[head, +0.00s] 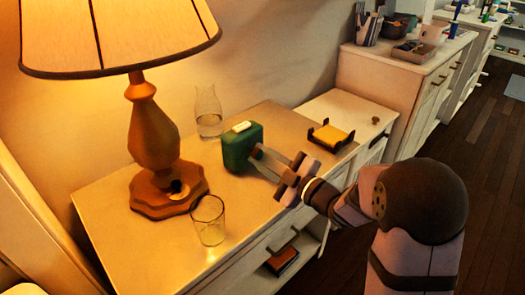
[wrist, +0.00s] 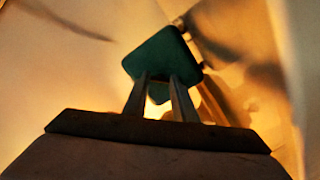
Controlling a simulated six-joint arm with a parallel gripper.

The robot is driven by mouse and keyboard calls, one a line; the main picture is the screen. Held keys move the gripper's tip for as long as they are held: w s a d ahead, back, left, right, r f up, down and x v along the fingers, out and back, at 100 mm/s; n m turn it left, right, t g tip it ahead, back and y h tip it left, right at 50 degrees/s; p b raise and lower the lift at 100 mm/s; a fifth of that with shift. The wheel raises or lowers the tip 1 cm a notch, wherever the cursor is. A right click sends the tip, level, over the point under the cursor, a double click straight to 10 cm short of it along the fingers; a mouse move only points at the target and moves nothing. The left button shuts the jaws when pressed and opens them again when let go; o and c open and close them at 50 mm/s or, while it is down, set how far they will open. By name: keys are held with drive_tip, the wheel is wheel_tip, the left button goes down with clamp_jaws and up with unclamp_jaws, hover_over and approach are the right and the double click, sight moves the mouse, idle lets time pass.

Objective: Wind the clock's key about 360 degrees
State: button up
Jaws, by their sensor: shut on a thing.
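The clock is a small green box (head: 241,150) with a pale piece on its top, standing on the nightstand beside the lamp. In the wrist view the clock (wrist: 158,52) appears as a dark green, tilted block straight ahead. My gripper (head: 257,153) reaches in from the right, with its fingertips at the clock's right-hand face. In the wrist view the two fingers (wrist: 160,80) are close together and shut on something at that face. The key itself is hidden between the fingertips, so its angle cannot be told.
A lamp (head: 154,130) stands left of the clock on the nightstand (head: 125,217). A glass carafe (head: 209,112) is behind the clock, and a glass tumbler (head: 208,221) is in front. A holder with yellow notes (head: 331,136) lies to the right.

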drive_tip(key=m+p, duration=0.4)
drive_tip(key=m, duration=0.2)
drive_tip(key=shift+r+p, duration=0.15)
drive_tip(key=shift+p, duration=0.15)
drive_tip(key=m+p, duration=0.4)
drive_tip(key=m, duration=0.2)
drive_tip(key=shift+m+p, duration=0.4)
drive_tip(key=m+p, duration=0.4)
drive_tip(key=m, duration=0.2)
drive_tip(key=shift+p, duration=0.35)
drive_tip(key=m+p, duration=0.4)
drive_tip(key=m, duration=0.2)
drive_tip(key=shift+m, duration=0.4)
drive_tip(key=m+p, duration=0.2)
drive_tip(key=m, duration=0.2)
drive_tip(key=shift+m, duration=0.3)
drive_tip(key=m+p, duration=0.2)
drive_tip(key=m, duration=0.2)
drive_tip(key=m+p, duration=0.2)
drive_tip(key=m, duration=0.3)
drive_tip(key=shift+m, duration=0.4)
drive_tip(key=shift+m+p, duration=1.15)
drive_tip(key=shift+m, duration=0.75)
